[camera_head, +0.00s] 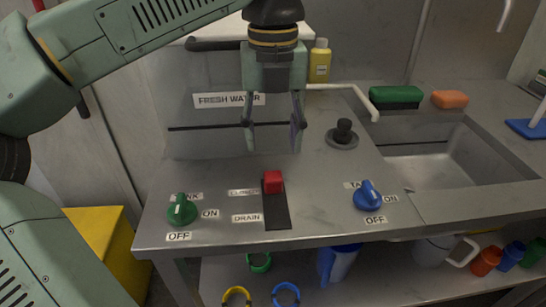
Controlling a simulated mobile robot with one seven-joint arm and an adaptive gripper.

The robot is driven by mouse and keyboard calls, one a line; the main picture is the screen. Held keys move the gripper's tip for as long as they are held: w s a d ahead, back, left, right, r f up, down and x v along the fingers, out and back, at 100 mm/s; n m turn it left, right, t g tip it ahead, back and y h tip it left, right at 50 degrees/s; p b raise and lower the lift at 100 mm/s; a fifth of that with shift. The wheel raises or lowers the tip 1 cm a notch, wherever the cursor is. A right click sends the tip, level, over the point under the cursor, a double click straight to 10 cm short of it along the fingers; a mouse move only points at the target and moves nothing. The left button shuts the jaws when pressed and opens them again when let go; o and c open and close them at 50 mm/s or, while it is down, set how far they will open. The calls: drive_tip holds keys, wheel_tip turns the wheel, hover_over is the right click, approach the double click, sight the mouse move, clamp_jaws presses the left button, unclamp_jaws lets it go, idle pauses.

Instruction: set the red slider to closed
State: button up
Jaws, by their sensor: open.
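The red slider (272,182) is a small red block at the far end of a short black track (277,212) on the steel counter. A label beside its left side starts with "C" and is too blurred to read fully.
A green knob (181,211) is at left and a blue knob (368,196) at right. A black knob (343,132) and white spout (352,94) stand behind, right of my gripper. The sink (432,160) is farther right.

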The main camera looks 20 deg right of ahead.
drive_tip(key=shift+r, duration=1.6)
